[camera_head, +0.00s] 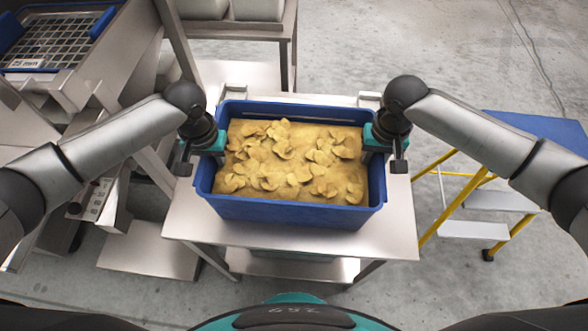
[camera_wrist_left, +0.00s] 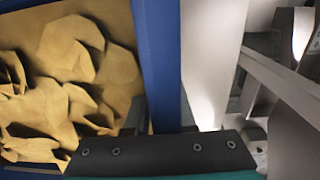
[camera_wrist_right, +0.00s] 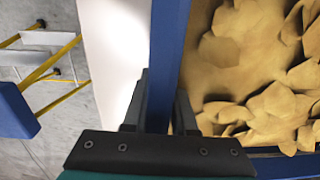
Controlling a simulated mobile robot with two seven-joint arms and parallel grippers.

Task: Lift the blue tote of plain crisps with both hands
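The blue tote (camera_head: 290,211) holds a heap of plain crisps (camera_head: 285,165) and sits level on a pale metal table (camera_head: 398,222). My left gripper (camera_head: 208,148) is at its left wall; in the left wrist view that blue wall (camera_wrist_left: 158,60) runs beside the dark inner finger, and the outer finger is hard to make out. My right gripper (camera_head: 382,145) is at the right wall; in the right wrist view the wall (camera_wrist_right: 167,60) passes between both fingers, which lie close against it. Whether the tote's base touches the table is hidden.
A yellow-framed step stand (camera_head: 480,200) with a blue top (camera_head: 540,128) stands at right. A metal machine with a grid tray (camera_head: 50,45) stands at left. A bench with pale tubs (camera_head: 258,10) is behind. Open concrete floor (camera_head: 420,40) lies at the back right.

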